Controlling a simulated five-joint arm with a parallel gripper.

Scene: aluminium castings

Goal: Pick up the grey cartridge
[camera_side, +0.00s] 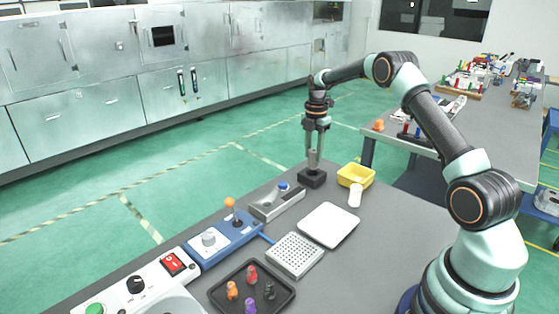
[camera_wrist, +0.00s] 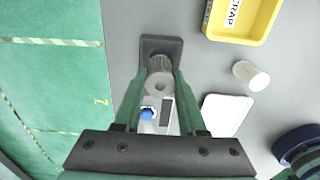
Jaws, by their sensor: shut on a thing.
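The grey cartridge (camera_wrist: 160,80) is a short cylinder with a ribbed side and a round end with a hole, seen in the wrist view between my fingers. My gripper (camera_wrist: 161,82) is shut on it, one finger on each side. In the side view my gripper (camera_side: 314,158) points down over a black block (camera_side: 312,179) near the far edge of the table. The black block also shows in the wrist view (camera_wrist: 149,45), beyond the cartridge. The cartridge's lower end is hard to make out, so I cannot tell whether it touches the block.
A yellow tray (camera_side: 356,176) and a white cylinder (camera_side: 355,196) stand right of the block. A grey device with a blue button (camera_side: 276,203), a white plate (camera_side: 329,225), a perforated block (camera_side: 295,256) and a black tray (camera_side: 276,300) with several coloured pegs lie nearer.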

